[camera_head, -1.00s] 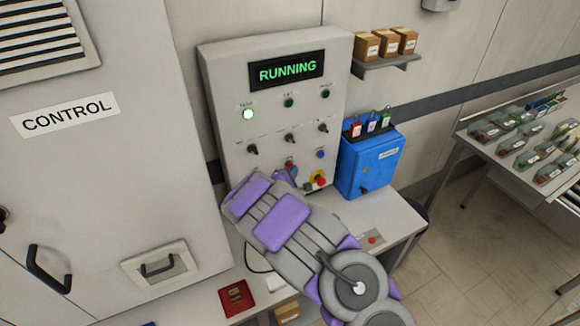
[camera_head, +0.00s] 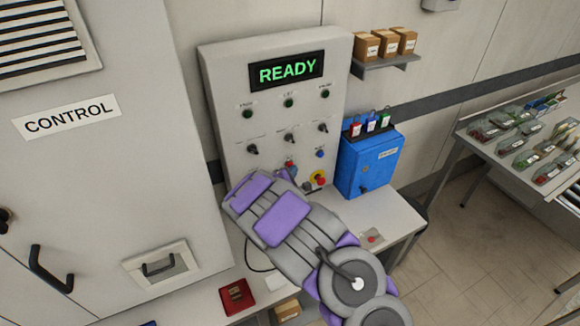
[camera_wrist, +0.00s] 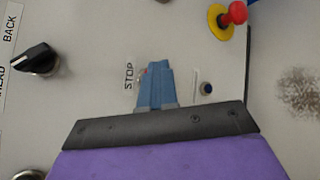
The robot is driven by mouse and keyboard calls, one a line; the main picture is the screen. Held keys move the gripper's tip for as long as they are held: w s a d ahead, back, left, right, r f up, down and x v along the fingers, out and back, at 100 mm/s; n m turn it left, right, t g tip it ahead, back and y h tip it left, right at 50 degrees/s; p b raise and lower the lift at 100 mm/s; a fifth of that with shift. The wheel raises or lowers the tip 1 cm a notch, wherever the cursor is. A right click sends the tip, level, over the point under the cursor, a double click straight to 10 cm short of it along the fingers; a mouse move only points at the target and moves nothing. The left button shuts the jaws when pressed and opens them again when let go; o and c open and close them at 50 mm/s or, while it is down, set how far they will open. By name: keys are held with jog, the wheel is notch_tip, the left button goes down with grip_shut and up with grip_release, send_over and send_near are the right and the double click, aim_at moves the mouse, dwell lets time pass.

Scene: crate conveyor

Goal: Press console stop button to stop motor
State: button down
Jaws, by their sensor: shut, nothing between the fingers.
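The grey console (camera_head: 228,90) stands against the wall, and its display (camera_head: 287,71) reads READY in green. The lamps under the display are dark. In the wrist view, the word STOP (camera_wrist: 129,76) is printed on the panel. My gripper (camera_wrist: 155,68) is shut with its blue fingertips at the panel just right of that word. A small bit of red, likely the stop button (camera_wrist: 144,72), shows at the fingertips; the rest is hidden behind them. In the head view, my arm covers the lower panel.
A red emergency knob on a yellow collar (camera_wrist: 237,12) is up and right of my fingertips. A black selector knob (camera_wrist: 36,59) is at left. A blue box (camera_head: 370,165) stands right of the console.

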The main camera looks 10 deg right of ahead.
jog(key=shift+s+d, duration=0.2)
jog(key=shift+s, duration=0.4)
jog(key=shift+s+d+p, duration=0.15)
jog(key=shift+s+d, duration=0.1)
jog(key=shift+s, duration=0.55)
jog(key=shift+s+d+p, duration=0.2)
jog(key=shift+s+d, duration=0.1)
jog(key=shift+s, duration=0.5)
jog(key=shift+s+d+p, duration=0.15)
jog(key=shift+s+d, duration=0.1)
jog(key=shift+s, duration=0.55)
jog(key=shift+r, duration=0.15)
